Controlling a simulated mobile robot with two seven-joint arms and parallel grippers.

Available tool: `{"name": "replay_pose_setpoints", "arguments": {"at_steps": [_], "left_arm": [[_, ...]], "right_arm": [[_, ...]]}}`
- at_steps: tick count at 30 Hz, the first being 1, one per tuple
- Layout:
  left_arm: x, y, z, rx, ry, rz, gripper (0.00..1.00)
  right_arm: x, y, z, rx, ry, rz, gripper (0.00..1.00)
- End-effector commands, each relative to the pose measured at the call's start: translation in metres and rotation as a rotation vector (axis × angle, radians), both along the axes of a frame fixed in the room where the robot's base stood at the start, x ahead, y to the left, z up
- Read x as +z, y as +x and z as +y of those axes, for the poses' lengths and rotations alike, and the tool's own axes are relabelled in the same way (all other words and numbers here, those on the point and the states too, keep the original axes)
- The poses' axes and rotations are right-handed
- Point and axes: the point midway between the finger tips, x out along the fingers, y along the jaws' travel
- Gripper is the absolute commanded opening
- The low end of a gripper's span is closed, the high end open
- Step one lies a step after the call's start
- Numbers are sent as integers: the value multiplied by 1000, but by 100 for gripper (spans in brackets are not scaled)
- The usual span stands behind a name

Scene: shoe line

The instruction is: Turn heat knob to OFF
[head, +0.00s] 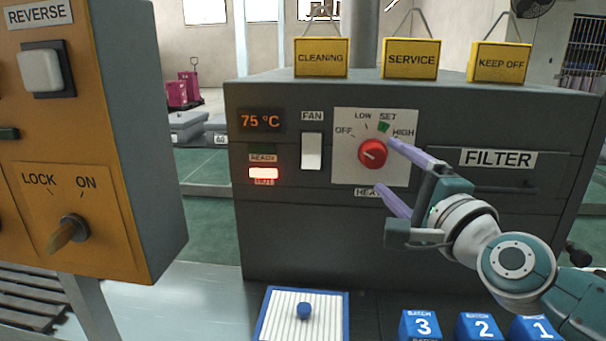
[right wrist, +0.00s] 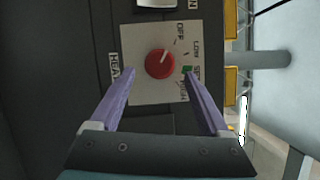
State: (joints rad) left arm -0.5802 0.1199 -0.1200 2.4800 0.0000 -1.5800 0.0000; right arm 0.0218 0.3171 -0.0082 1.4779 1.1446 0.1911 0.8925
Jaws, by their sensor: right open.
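The red heat knob (head: 372,153) sits on a white dial plate (head: 345,175) marked OFF, LOW, SET and HIGH, with a green mark by SET. A pale line on the knob seems to slant toward the upper left, the OFF side; its exact setting is too small to tell. My right gripper (head: 386,164) is open, its purple fingers reaching in from the right in front of the plate. In the right wrist view the knob (right wrist: 160,63) shows ahead, between the lines of the open fingers (right wrist: 158,80), not gripped. My left gripper is not in view.
The display (head: 261,120) reads 75 °C and the HOT lamp (head: 263,173) glows. A white fan switch (head: 312,151) stands left of the dial. An orange control box (head: 110,150) stands at left. Blue batch blocks (head: 420,325) and a white tray (head: 270,325) lie below.

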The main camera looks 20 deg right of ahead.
Motion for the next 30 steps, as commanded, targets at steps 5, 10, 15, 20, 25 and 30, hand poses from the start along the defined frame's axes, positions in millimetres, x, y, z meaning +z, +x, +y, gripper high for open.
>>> {"name": "replay_pose_setpoints", "arguments": {"at_steps": [5,10,15,20,25,30], "left_arm": [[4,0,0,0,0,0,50],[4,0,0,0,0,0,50],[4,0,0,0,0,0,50],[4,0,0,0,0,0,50],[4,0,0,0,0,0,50],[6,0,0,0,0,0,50]], "right_arm": [[-3,-35,6,0,-1,3,80],[-4,-56,9,0,-1,1,80],[-4,-64,11,0,0,-1,80],[-4,-64,11,0,-1,0,80],[-4,-64,11,0,-1,0,80],[-3,-64,14,12,-12,7,80]]}}
